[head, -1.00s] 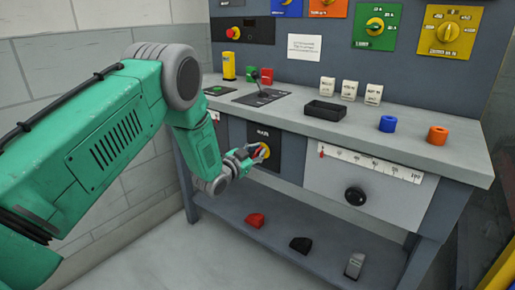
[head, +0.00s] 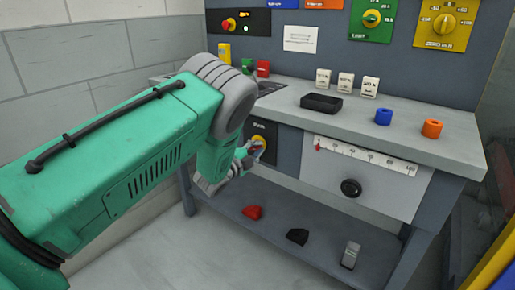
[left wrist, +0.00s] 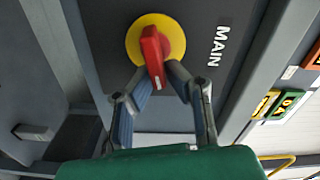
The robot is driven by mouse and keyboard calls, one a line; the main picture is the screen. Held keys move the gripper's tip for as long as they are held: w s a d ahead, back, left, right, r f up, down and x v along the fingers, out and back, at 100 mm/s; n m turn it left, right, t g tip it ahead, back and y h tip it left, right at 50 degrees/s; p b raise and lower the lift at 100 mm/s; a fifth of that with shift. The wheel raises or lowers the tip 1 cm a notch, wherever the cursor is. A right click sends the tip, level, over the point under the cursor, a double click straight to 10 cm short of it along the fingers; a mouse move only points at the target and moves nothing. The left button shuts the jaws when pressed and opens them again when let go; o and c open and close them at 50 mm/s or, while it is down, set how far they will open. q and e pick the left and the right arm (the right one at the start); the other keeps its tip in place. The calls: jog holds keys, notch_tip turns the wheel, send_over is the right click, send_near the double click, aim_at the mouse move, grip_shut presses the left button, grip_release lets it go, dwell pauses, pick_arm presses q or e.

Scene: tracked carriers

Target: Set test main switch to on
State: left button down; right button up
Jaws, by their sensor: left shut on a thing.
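The main switch is a red handle on a yellow round plate (head: 259,143), set in a dark panel under the bench top at the left. In the left wrist view the red handle (left wrist: 154,50) crosses the yellow disc (left wrist: 134,42), roughly along the line of the word MAIN. My left gripper (head: 251,158) is at the switch. In the left wrist view its fingers (left wrist: 160,84) are shut on the free end of the red handle, one on each side. In the head view the arm and fingers hide most of the handle. My right gripper is not in view.
On the bench top (head: 430,143) stand a black tray (head: 321,103), white blocks (head: 345,82), a blue ring (head: 384,117) and an orange ring (head: 432,128). A scale panel with a black knob (head: 351,187) is right of the switch. Loose pieces lie on the lower shelf (head: 325,236).

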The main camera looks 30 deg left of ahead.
pick_arm(q)
jog(key=shift+s+f+m, duration=0.15)
jog(key=shift+f+m, duration=0.45)
jog(key=shift+m, duration=0.6)
jog(key=c, duration=1.6)
grip_release()
jog(key=shift+r, duration=0.15)
jog(key=shift+s+a, duration=0.1)
jog(key=shift+s, duration=0.15)
jog(key=s, duration=1.1)
jog(key=shift+a, duration=0.45)
jog(key=shift+s, duration=0.1)
